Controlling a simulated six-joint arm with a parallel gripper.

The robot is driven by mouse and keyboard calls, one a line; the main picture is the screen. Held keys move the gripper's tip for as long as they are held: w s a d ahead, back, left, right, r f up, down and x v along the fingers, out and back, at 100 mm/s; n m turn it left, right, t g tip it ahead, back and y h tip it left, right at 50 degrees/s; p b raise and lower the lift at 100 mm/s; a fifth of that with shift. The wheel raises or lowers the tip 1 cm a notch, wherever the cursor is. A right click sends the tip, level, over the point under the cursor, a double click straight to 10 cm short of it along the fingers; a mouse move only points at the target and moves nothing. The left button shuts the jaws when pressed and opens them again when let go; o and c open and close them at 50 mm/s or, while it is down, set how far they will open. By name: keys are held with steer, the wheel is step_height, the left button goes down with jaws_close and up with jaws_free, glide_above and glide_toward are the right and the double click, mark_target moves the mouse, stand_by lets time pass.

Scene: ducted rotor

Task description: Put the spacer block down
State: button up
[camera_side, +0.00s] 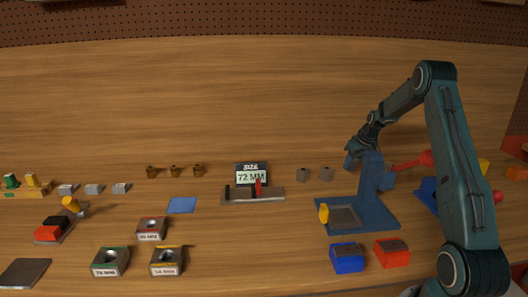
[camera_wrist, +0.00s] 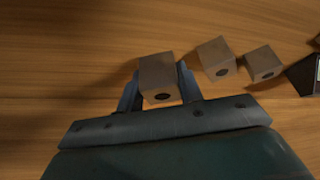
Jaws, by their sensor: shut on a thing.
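The spacer block (camera_wrist: 157,76) is a grey-brown block with a dark round mark on its near face. In the wrist view it sits between the two fingers of my gripper (camera_wrist: 160,90), which is shut on it. In the side view my gripper (camera_side: 350,160) is low behind the blue stand, and I cannot make out the held block there. Whether the block touches the table is not clear. Two similar blocks stand apart from it, one nearer (camera_wrist: 216,58) and one farther (camera_wrist: 263,64) in the wrist view.
The same two loose blocks (camera_side: 303,174) (camera_side: 326,173) stand left of my gripper in the side view. The blue stand (camera_side: 375,197) with a red handle (camera_side: 412,162) is just in front. A "72 MM" display (camera_side: 251,175) stands farther left. The table behind is bare.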

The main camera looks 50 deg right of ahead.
mark_target(351, 170)
steer(key=shift+f, duration=1.75)
steer(key=shift+f, duration=0.15)
steer(key=o, duration=1.1)
steer(key=v, duration=1.2)
